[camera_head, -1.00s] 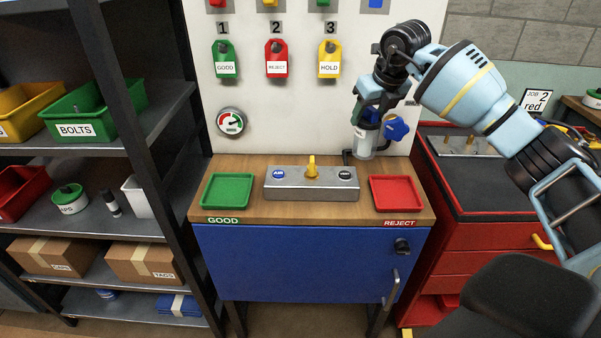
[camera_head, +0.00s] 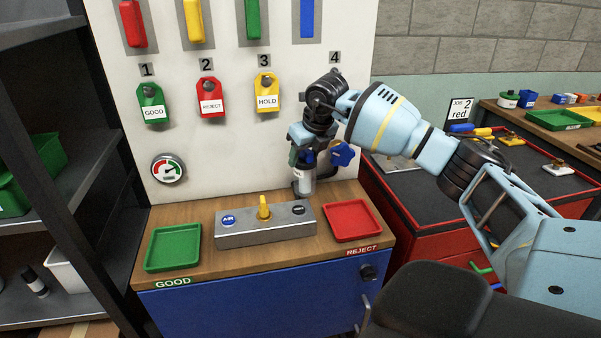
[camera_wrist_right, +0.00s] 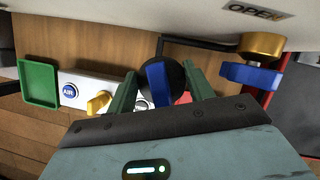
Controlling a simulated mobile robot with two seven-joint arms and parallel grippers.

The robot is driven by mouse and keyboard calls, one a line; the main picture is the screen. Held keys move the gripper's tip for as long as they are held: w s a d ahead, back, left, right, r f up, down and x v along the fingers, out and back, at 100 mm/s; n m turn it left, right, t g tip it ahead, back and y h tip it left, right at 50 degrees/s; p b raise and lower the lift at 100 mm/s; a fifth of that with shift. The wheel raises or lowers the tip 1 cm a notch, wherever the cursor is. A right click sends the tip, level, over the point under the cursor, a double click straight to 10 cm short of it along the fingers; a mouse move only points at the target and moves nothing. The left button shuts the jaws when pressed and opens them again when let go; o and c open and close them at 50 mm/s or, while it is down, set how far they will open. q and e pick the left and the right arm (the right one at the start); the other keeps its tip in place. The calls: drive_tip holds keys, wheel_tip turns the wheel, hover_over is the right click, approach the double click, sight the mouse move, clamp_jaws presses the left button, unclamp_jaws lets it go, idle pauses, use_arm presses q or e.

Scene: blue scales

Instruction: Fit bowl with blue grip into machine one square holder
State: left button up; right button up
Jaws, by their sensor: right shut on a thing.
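My right gripper (camera_head: 302,150) is in front of the white panel, above the back right of the bench. In the right wrist view its two green fingers (camera_wrist_right: 160,88) are shut on the blue grip (camera_wrist_right: 157,82) of a dark round-topped bowl. In the head view the clear bowl (camera_head: 304,182) hangs upright below the fingers, behind the grey block. I cannot tell whether it touches a holder; the gripper hides what is above it. No square holder can be made out. My left gripper is not in view.
A blue valve knob (camera_head: 342,153) is close to the gripper's right; its brass stem (camera_wrist_right: 260,45) shows in the wrist view. The bench carries a green tray (camera_head: 150,262), a grey block (camera_head: 240,234) with a yellow lever, and a red tray (camera_head: 377,222). Numbered tags hang on the panel.

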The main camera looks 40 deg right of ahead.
sight(305, 168)
drive_tip(key=shift+f, duration=1.95)
drive_tip(key=shift+f, duration=0.2)
drive_tip(key=o, duration=1.4)
drive_tip(key=shift+o, duration=0.2)
drive_tip(key=shift+r, duration=0.15)
drive_tip(key=shift+s+r, duration=0.1)
drive_tip(key=shift+r, duration=0.2)
drive_tip(key=v, duration=1.1)
drive_tip(key=shift+r, duration=0.2)
